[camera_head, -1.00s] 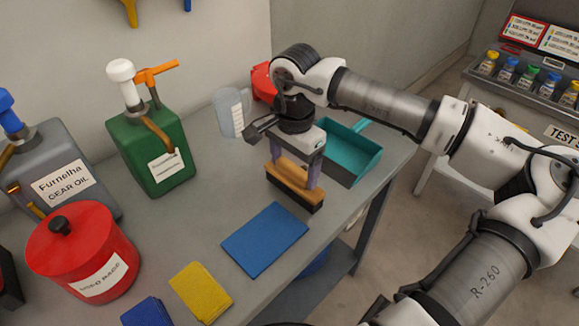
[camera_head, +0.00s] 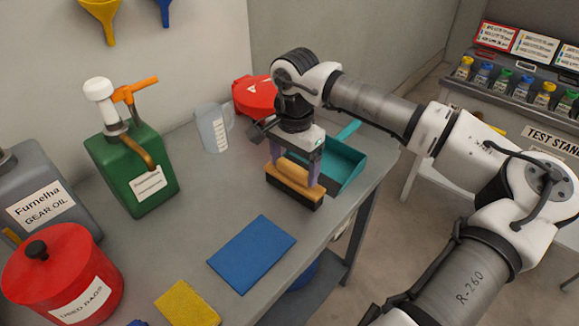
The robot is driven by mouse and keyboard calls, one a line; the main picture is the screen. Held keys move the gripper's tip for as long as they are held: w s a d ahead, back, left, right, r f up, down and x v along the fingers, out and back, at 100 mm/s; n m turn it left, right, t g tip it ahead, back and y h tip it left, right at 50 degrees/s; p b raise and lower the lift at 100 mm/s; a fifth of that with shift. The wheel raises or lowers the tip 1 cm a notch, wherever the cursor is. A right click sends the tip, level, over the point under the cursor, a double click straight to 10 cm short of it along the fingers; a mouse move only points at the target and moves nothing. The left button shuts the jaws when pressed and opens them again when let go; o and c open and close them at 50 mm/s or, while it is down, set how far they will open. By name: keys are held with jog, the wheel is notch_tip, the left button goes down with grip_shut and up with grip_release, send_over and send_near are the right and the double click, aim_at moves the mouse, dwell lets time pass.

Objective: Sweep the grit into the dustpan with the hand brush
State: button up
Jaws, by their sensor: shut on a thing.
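My gripper (camera_head: 296,168) is shut on the wooden block of the hand brush (camera_head: 293,182), with the dark bristles facing down at the grey bench. The teal dustpan (camera_head: 346,165) lies just behind and to the right of the brush, near the bench's right end. Its handle points away to the back, and my gripper covers part of its left side. I cannot make out any grit; the area behind the brush is hidden. Whether the bristles touch the bench is not clear.
A blue cloth (camera_head: 252,253) and a yellow cloth (camera_head: 187,305) lie in front. A clear jug (camera_head: 213,130) and a red object (camera_head: 254,97) stand behind. A green pump can (camera_head: 140,175), a grey gear oil can (camera_head: 50,200) and a red rag tin (camera_head: 62,280) are left.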

jog(key=shift+w+d, duration=1)
jog(key=shift+w+d, duration=0.1)
jog(key=shift+w, duration=0.05)
jog(key=shift+w+d+r+p, duration=0.2)
jog(key=shift+w+d+p, duration=0.05)
jog(key=shift+w+d, duration=0.45)
jog(key=shift+w+d+r+p, duration=0.2)
jog(key=shift+w+d, duration=0.45)
jog(key=shift+d, duration=0.1)
jog(key=shift+w+d, duration=0.15)
jog(key=shift+w, duration=0.05)
jog(key=shift+w+d+p, duration=0.5)
jog(key=shift+w+d, duration=0.9)
